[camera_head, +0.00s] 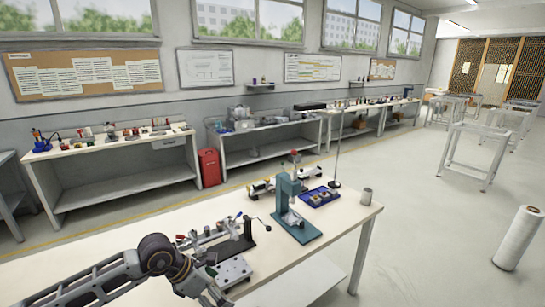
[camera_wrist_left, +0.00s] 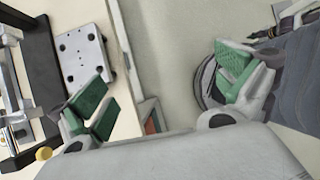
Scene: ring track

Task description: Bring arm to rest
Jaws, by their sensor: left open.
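My left arm (camera_head: 105,275) reaches in from the lower left over the front of the near workbench (camera_head: 345,222). My left gripper (camera_head: 212,296) is at the bottom edge of the head view, partly cut off. In the left wrist view the left gripper (camera_wrist_left: 165,90) has its green-padded fingers wide apart, with nothing between them. It hangs over the bench's edge, apart from the grey plate with holes (camera_head: 232,272). That plate also shows in the left wrist view (camera_wrist_left: 87,54), beside one finger. My right gripper is not in view.
A fixture on a black base (camera_head: 236,244) stands close to the left gripper. A teal press (camera_head: 290,205), a blue tray (camera_head: 319,197) and a grey cup (camera_head: 366,195) stand farther along the bench. Open floor lies to the right, with a white roll (camera_head: 518,238).

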